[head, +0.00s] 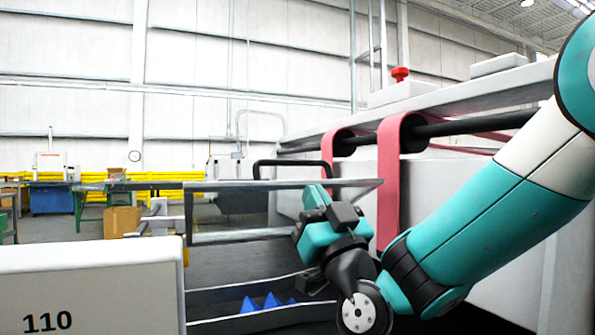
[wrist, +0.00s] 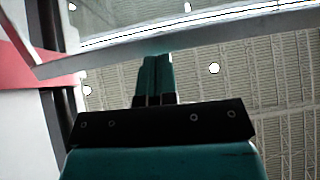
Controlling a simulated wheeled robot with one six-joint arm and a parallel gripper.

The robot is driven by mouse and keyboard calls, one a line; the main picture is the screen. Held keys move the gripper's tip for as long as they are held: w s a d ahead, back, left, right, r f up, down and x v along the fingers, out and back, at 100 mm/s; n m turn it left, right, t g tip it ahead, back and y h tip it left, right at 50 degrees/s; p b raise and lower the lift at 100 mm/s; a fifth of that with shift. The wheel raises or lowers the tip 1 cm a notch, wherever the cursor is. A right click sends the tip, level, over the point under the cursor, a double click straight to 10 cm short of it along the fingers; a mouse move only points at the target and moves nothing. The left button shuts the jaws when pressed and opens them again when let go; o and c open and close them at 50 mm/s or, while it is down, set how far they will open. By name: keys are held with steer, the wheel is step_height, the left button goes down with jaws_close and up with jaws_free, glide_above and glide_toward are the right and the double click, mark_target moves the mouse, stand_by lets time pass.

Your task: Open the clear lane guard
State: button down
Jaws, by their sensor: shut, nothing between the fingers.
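The clear lane guard (head: 235,212) is a see-through panel with grey edges and a black bar handle (head: 290,163) on top, beside the machine in the head view. Its top strip runs nearly level. In the wrist view my gripper's two fingers (wrist: 156,65) are together, with the guard's clear edge (wrist: 180,42) crossing just beyond the tips. I cannot tell whether they touch it. The handle is not clear in the wrist view.
Red belts (head: 389,185) loop over a dark roller on the machine, close to my arm. Blue folded pieces (head: 262,302) lie in the lane below the guard. A white box marked 110 (head: 90,285) stands at front left. A red button (head: 400,74) tops the machine.

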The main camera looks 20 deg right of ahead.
steer(key=shift+m+t+h, duration=0.3)
steer(key=shift+m+h, duration=0.2)
steer(key=shift+h, duration=0.4)
steer(key=p+x, duration=0.2)
steer(key=x, duration=0.2)
steer(key=p+x, duration=0.3)
steer(key=x, duration=0.1)
steer(key=d+p+x, duration=0.1)
steer(key=p+x, duration=0.1)
steer(key=x, duration=0.2)
steer(key=shift+s+r, duration=0.15)
steer(key=shift+r, duration=0.1)
steer(key=shift+w+r+p, duration=0.4)
steer(key=shift+w+p, duration=0.15)
steer(key=shift+w, duration=0.1)
